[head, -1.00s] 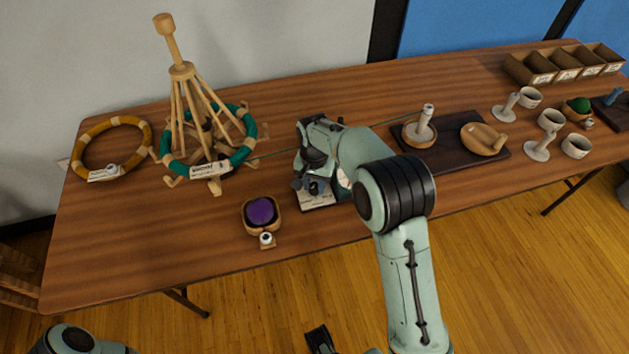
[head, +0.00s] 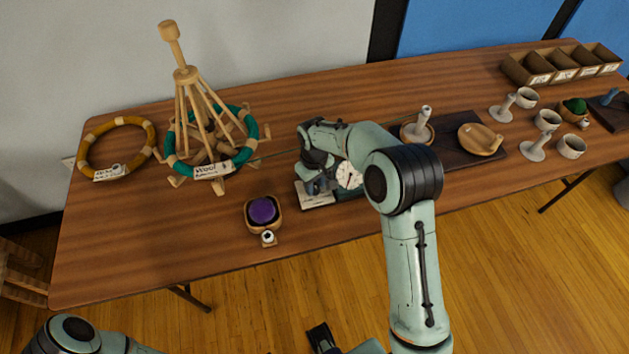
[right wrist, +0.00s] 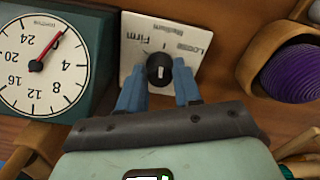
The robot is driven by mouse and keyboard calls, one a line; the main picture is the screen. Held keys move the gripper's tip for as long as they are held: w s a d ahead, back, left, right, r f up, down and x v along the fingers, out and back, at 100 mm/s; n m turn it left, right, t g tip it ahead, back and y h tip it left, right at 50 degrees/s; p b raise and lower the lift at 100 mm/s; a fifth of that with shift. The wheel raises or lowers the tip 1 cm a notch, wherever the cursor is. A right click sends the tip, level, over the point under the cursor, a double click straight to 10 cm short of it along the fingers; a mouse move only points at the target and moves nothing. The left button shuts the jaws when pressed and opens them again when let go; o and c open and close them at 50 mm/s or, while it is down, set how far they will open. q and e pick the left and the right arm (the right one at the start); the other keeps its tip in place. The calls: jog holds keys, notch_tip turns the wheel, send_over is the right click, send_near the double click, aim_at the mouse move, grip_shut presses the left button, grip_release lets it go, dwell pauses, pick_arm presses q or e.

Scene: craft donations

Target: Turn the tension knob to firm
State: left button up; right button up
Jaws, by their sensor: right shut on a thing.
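The tension knob (right wrist: 159,69) is a small black knob with a white mark, on a pale plate (right wrist: 140,25) lettered Loose, Medium and Firm. I cannot tell for sure which word the mark points to. My right gripper (right wrist: 158,86) has its blue fingers on both sides of the knob and is shut on it. In the head view the plate (head: 314,200) lies near the table's front, with my right gripper (head: 317,186) over it; the knob is hidden there.
A white dial (head: 349,176) with a red hand stands beside the plate. A purple ball (head: 263,210) sits in a wooden holder to the left. A wooden yarn swift (head: 187,110) with a green ring stands behind. The table's front left is clear.

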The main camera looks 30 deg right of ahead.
aim_at(315, 185)
jog(key=n+p, duration=0.1)
jog(key=n, duration=0.4)
jog(key=shift+r+n, duration=0.15)
jog(key=shift+n, duration=0.15)
pick_arm(q)
jog(key=r, duration=0.1)
jog(key=w+r+p, duration=0.1)
jog(key=r, duration=0.1)
jog(key=shift+w, duration=0.1)
pick_arm(e)
jog(key=n, duration=0.4)
jog(key=shift+w+n, duration=0.1)
jog(key=shift+n, duration=0.3)
jog(key=o, duration=1)
jog(key=shift+o, duration=0.2)
pick_arm(q)
jog(key=shift+w+r+p, duration=0.3)
jog(key=shift+r+p, duration=0.3)
jog(key=shift+p, duration=0.15)
pick_arm(e)
notch_tip(315, 185, up, 13)
jog(key=shift+r, duration=0.15)
pick_arm(q)
jog(key=shift+s, duration=0.15)
